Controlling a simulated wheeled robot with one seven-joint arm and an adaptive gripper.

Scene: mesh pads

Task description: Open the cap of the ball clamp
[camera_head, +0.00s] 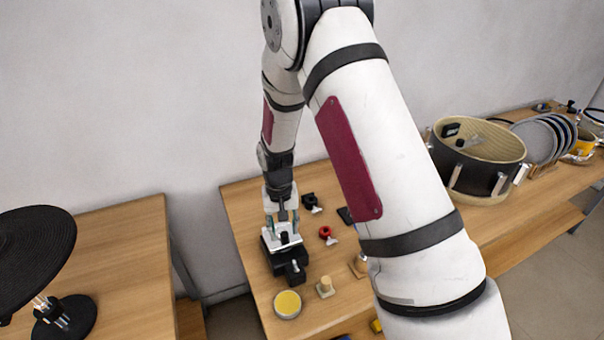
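My gripper (283,222) points down over a black block with a pale top plate (271,243) near the left end of the middle table. The fingers look apart, one on each side of the pale top. I cannot tell whether they touch it or close on anything. This block may be the ball clamp, but its cap cannot be made out. A smaller black block (295,272) with a light knob stands just in front of it. A red clamp-like piece (327,232) and a black one (311,202) lie to the right.
A yellow-topped round dish (288,304) and a small wooden peg on a base (325,287) stand near the front. A drum-like container (477,160) and a plate rack (545,138) are at right. A black round stand (35,250) is at left. My arm hides the table's middle.

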